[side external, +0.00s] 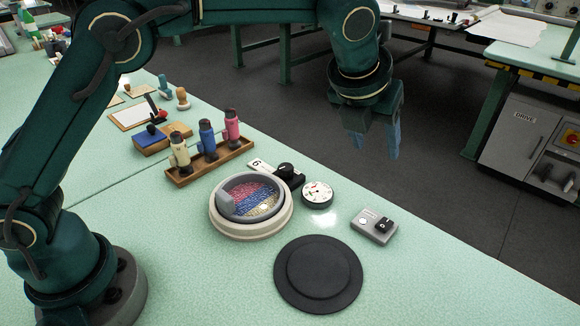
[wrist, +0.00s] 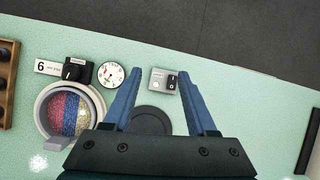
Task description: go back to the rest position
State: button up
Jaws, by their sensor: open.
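My gripper (side external: 391,140) hangs high above the far edge of the green table, pointing down, with nothing between its blue fingers. In the wrist view the two fingers of my gripper (wrist: 158,98) stand apart, open and empty. Below them the black round pad (wrist: 151,121) shows partly between the fingers. In the side view the same black pad (side external: 318,274) lies flat at the front. The round grey hoop (side external: 251,224) holds cloth with pink, blue and cream bands (side external: 252,197).
A wooden rack (side external: 212,164) holds cream, blue and pink tufting tools. A dial gauge (side external: 317,194), a black knob box (side external: 285,172) and a grey switch box (side external: 374,226) stand near the table edge. Stamps and a blue pad (side external: 150,137) lie at the back left.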

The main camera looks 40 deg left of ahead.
jog(key=s+a+r+n+t, duration=0.1)
jog(key=s+a+r+n, duration=0.9)
jog(key=s+a+n, duration=0.4)
jog(key=s+a+f+n+g, duration=0.1)
jog(key=s+f+n, duration=0.8)
jog(key=n, duration=1.1)
jog(key=shift+s+f, duration=0.3)
jog(key=shift+s, duration=0.55)
